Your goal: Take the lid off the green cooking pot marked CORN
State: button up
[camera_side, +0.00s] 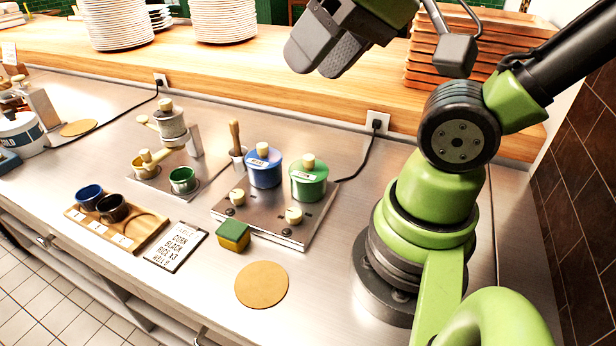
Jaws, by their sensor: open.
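The green cooking pot (309,184) stands at the back right of a steel two-knob hob. Its lid, with a pale knob (308,161), sits on top. A small label shows on the lid, too small to read for certain. A blue pot (264,170) with a similar lid stands to its left. My gripper (318,60) is at the top of the picture, above and behind the pots, well apart from them. It is open with nothing seen between its fingers.
A sponge (233,236), an order card (176,246) and a round cork mat (261,285) lie in front of the hob (290,231). A wooden tray (149,232) holds small cups. A utensil holder (238,156) stands left of the blue pot. A wooden shelf (250,68) runs behind.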

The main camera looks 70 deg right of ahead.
jog(key=shift+o, duration=1.1)
jog(key=m+g+h, duration=0.2)
jog(key=m+g, duration=0.3)
jog(key=g, duration=0.2)
send_over(309, 157)
notch_tip(309, 157, down, 17)
jog(key=shift+s+a+f, duration=0.1)
jog(key=shift+a, duration=0.05)
jog(key=shift+f, duration=3)
grip_shut()
